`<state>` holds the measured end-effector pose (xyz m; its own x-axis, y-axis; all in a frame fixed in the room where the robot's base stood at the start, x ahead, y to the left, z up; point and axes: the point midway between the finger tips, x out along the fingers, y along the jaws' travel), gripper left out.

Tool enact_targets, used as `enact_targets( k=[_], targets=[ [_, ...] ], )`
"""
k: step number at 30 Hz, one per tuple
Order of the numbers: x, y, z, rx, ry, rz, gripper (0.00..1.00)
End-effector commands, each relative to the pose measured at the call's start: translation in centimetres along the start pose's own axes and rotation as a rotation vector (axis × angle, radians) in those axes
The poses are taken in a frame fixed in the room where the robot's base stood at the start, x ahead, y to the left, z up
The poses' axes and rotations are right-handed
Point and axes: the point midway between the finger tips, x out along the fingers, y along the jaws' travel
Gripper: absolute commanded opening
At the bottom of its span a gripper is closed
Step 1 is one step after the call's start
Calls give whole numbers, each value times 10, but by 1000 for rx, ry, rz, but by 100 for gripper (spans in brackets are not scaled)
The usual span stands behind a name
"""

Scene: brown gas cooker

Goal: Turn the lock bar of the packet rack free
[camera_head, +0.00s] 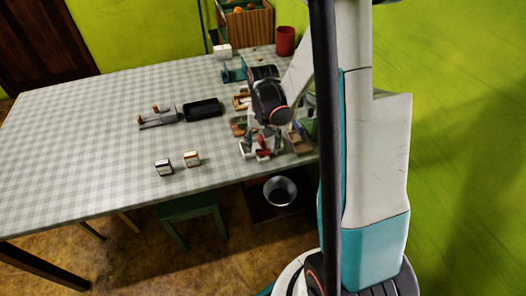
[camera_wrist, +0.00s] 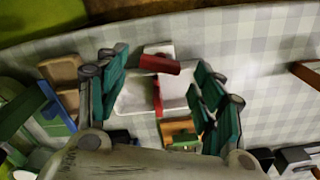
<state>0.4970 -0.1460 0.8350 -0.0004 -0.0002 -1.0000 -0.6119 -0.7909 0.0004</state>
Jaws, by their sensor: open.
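A white rack-like piece (camera_wrist: 134,94) with red parts lies on the checked cloth; I take it for the packet rack. A red bar (camera_wrist: 160,65) lies crosswise on it, and a narrow red strip runs down from the bar. In the head view the red part (camera_head: 262,153) shows low at the table's right end. My gripper (camera_wrist: 162,78) is open, its teal fingers to the left and right of the red bar with gaps on both sides. In the head view my gripper (camera_head: 264,141) is over the rack and hides part of it. Contact cannot be told.
A green-and-orange piece (camera_wrist: 180,133) sits close below the rack. Wooden pieces (camera_wrist: 62,72) and a blue-green piece (camera_wrist: 40,105) crowd the left. Two small boxes (camera_head: 192,158) (camera_head: 164,167) and a black tray (camera_head: 203,109) stand left on the table. The table's left half is mostly free.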

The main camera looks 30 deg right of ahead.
Motion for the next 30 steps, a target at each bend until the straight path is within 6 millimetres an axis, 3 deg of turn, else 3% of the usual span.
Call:
enact_targets(
  k=[6, 16, 22, 30],
  targets=[
    [21, 0, 0, 0, 0, 0, 62],
    [22, 0, 0, 0, 0, 0, 62],
    [22, 0, 0, 0, 0, 0, 19],
    [23, 0, 0, -41, 0, 0, 18]
  ],
)
